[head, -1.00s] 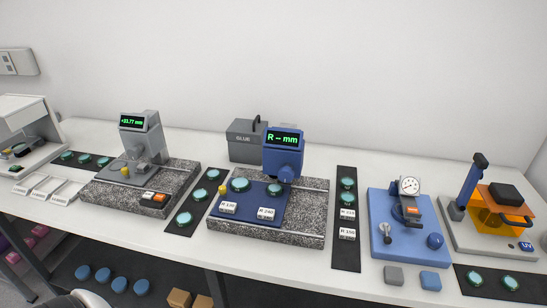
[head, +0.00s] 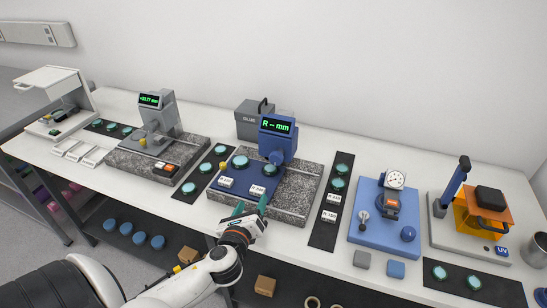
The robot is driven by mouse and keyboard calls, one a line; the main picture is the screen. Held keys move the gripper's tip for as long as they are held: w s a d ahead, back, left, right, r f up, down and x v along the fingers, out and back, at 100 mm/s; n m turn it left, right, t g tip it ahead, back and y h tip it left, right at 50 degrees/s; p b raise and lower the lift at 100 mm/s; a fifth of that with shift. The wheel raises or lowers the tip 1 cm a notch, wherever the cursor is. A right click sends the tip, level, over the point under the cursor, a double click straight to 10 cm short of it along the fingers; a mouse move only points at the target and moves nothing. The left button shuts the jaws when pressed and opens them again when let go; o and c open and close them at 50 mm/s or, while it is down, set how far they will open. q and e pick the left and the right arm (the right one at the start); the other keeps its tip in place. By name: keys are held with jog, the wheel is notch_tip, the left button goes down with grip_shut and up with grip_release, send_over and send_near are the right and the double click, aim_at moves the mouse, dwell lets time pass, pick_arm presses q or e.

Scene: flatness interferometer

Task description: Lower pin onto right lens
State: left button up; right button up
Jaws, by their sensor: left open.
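The blue gauge (head: 277,127) stands at the back of a speckled stone base (head: 292,205) in the middle of the bench. Its display reads "R – mm". A blue plate (head: 256,178) on the base carries a teal left lens (head: 240,161) and a right lens (head: 270,170) close under the gauge head. The pin cannot be made out; the gauge head blocks that spot. A yellow knob (head: 223,167) is at the plate's left side. My left gripper (head: 250,208) is open and empty at the front of the base, below the label tags. My right gripper is out of view.
Dark strips with lenses lie left (head: 203,172) and right (head: 331,205) of the base. A grey gauge (head: 157,113) stands further left. A blue dial-gauge stand (head: 385,222) and an orange UV fixture (head: 478,215) stand at the right. A glue box (head: 254,118) is behind.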

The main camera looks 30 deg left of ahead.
aim_at(275, 159)
pick_arm(q)
jog(key=w+r+m+t, duration=0.1)
jog(key=w+m, duration=0.1)
jog(key=w, duration=0.2)
jog(key=w+a+r+m+h+p, duration=0.1)
jog(key=w+m, duration=0.2)
jog(key=w, duration=0.2)
jog(key=w+a+r+m+t+p, duration=0.1)
jog(key=w+r+m, duration=0.1)
jog(key=w, duration=0.3)
jog(key=shift+w+a+r+m+t+h, duration=0.1)
jog(key=shift+w+m+t+h, duration=0.1)
jog(key=shift+m+t+h, duration=0.15)
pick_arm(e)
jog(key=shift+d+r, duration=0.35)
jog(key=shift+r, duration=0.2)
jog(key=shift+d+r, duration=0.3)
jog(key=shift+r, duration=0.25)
pick_arm(q)
jog(key=c, duration=1)
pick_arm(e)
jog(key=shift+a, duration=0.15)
